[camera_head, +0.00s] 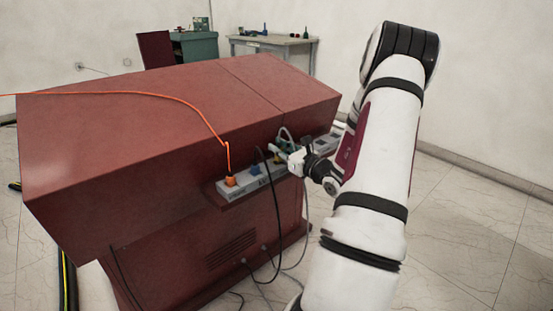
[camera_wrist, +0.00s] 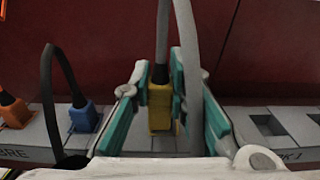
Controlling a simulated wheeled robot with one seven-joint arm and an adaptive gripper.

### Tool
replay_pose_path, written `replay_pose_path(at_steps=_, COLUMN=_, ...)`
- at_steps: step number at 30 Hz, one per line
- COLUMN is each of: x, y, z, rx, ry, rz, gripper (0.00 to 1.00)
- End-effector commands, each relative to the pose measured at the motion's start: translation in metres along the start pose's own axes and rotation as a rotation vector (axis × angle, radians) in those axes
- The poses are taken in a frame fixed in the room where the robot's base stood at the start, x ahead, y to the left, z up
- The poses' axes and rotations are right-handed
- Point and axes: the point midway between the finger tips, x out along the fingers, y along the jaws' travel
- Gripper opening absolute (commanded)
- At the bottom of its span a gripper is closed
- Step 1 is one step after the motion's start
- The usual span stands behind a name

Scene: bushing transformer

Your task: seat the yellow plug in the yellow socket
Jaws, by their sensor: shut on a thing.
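The yellow plug (camera_wrist: 160,108) stands between the two teal-padded fingers of my gripper (camera_wrist: 166,110) in the wrist view, with a grey cable rising from its top. My gripper is shut on it, above the grey socket strip (camera_wrist: 28,140). The yellow socket cannot be made out; the plug and fingers cover that part of the strip. I cannot tell whether the plug is in the socket or just above it. In the head view my gripper (camera_head: 287,158) is at the strip (camera_head: 236,190) on the red cabinet, and the plug is too small to make out clearly.
A blue plug (camera_wrist: 84,117) with a dark cable sits left of my gripper, and an orange plug (camera_head: 230,181) is at the strip's left end. Dark empty openings (camera_wrist: 270,125) lie to the right. Loose cables hang down the red cabinet (camera_head: 150,130).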

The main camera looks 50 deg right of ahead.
Motion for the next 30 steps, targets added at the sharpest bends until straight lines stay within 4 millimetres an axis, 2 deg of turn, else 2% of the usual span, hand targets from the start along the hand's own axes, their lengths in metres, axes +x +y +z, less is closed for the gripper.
replay_pose_path(at_steps=3, x=0.012, y=-0.004, z=-0.001, rx=0.000, ry=-0.001, rz=-0.001, gripper=0.00)
replay_pose_path(at_steps=7, x=0.014, y=-0.005, z=-0.006, rx=0.002, ry=0.001, rz=-0.002, gripper=0.00)
replay_pose_path(at_steps=15, x=0.014, y=-0.004, z=-0.037, rx=0.002, ry=0.000, rz=-0.001, gripper=0.00)
replay_pose_path(at_steps=26, x=0.014, y=-0.004, z=-0.040, rx=0.000, ry=0.000, rz=-0.001, gripper=0.00)
replay_pose_path(at_steps=27, x=0.014, y=-0.004, z=-0.039, rx=0.000, ry=0.000, rz=-0.001, gripper=0.23)
replay_pose_path(at_steps=29, x=0.013, y=-0.004, z=-0.039, rx=0.000, ry=0.000, rz=-0.001, gripper=0.36)
replay_pose_path(at_steps=30, x=0.014, y=-0.004, z=-0.039, rx=0.000, ry=0.000, rz=-0.001, gripper=0.36)
